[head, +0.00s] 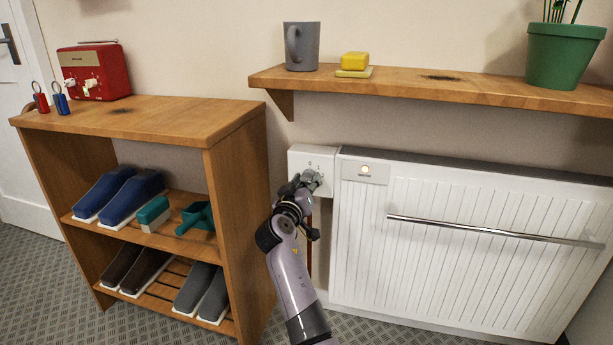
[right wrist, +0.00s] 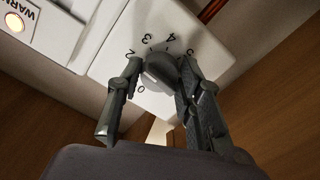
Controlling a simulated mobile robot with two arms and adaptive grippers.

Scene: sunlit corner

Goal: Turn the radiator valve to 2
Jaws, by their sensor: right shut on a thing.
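The radiator valve is a grey round knob (right wrist: 160,72) on a white plate (head: 300,158) at the left end of the white radiator (head: 450,240). The plate carries a dial with the digits 0, 2, 3, 4 and a partly covered 5 showing in the right wrist view; the 1 is hidden by a finger. My right gripper (head: 309,180) is shut on the knob, with one finger on each side of it in the right wrist view (right wrist: 160,66). I cannot tell which digit the knob points to. My left gripper is not in view.
A wooden shoe shelf (head: 240,160) stands close to the left of my right arm. A wall shelf (head: 440,88) with a grey mug (head: 301,47), a yellow sponge (head: 355,61) and a green pot (head: 562,58) hangs above. A towel rail (head: 490,230) crosses the radiator front.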

